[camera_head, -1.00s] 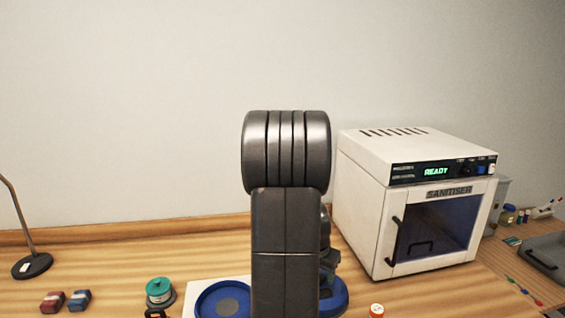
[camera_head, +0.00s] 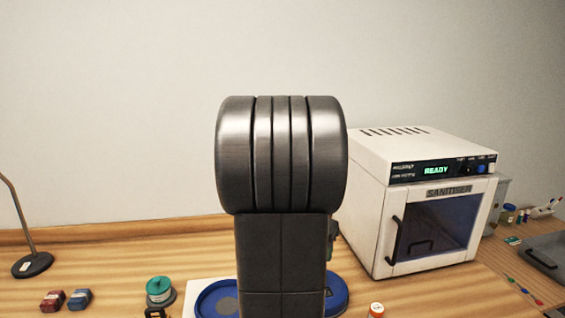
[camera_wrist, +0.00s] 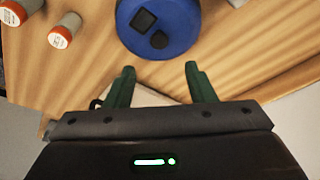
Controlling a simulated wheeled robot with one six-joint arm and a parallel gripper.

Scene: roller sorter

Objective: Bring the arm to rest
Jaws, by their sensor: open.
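My arm stands upright in the middle of the head view and hides part of the table behind it. My gripper shows in the wrist view (camera_wrist: 162,88) with two green fingers apart and nothing between them. It is above the wooden table (camera_wrist: 80,50). A blue round thing (camera_wrist: 165,25) with dark square and round marks lies beyond the fingertips, apart from them. In the head view the gripper itself is hidden behind my arm.
A white sanitiser box (camera_head: 415,205) reading READY stands right of my arm. Blue round trays (camera_head: 212,300) lie near the arm's foot. A teal-lidded jar (camera_head: 159,290), red and blue blocks (camera_head: 65,299) and a lamp stand (camera_head: 32,264) are left. An orange-capped bottle (camera_head: 376,310) is at front.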

